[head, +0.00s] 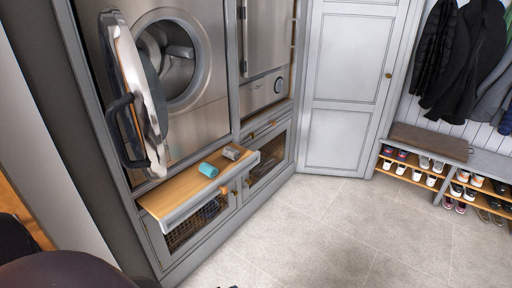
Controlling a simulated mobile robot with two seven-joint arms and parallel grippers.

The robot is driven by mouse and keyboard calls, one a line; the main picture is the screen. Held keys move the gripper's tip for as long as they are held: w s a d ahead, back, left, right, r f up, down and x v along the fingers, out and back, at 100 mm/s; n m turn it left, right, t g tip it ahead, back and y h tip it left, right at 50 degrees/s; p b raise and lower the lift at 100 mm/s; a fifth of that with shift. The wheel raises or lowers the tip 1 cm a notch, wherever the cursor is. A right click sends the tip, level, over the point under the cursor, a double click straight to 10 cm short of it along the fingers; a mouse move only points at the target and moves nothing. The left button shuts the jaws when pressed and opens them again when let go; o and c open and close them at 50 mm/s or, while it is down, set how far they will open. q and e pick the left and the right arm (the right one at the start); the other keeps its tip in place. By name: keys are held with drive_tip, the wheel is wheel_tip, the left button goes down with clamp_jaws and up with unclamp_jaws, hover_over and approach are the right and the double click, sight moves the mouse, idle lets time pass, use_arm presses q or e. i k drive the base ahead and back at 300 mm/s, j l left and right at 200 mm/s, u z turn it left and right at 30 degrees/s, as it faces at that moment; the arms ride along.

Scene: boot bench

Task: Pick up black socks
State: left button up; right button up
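No clearly black socks show in the head view. A small grey bundle (233,152), perhaps rolled socks, lies on the pulled-out wooden shelf (168,197) below the washing machine. A teal rolled bundle (208,170) lies just left of it on the same shelf. The two are apart. Neither of my grippers can be made out. A dark rounded shape in the bottom left corner seems to be part of my own body.
The washing machine (185,60) has its round door (135,90) swung open above the shelf's left end. Mesh-front cabinets (197,222) stand below. A bench (430,141) with shoe shelves and hanging coats (465,50) is at the right. The tiled floor (320,235) is mostly clear.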

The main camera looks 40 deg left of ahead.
sight(231, 153)
drive_tip(key=i+u, duration=0.3)
drive_tip(key=i, duration=0.25)
drive_tip(key=i+l+u, duration=0.3)
drive_tip(key=i, duration=0.25)
drive_tip(key=i+u, duration=0.25)
drive_tip(key=u, duration=0.2)
drive_tip(key=i+u, duration=0.25)
drive_tip(key=u, duration=0.15)
drive_tip(key=i+l+u, duration=0.15)
drive_tip(key=u, duration=0.3)
drive_tip(key=i+l+u, duration=0.25)
drive_tip(key=u, duration=0.2)
drive_tip(key=i+l+u, duration=0.2)
drive_tip(key=u, duration=0.2)
drive_tip(key=i+l+u, duration=0.25)
drive_tip(key=l, duration=0.15)
drive_tip(key=l+u, duration=0.55)
drive_tip(key=l, duration=0.25)
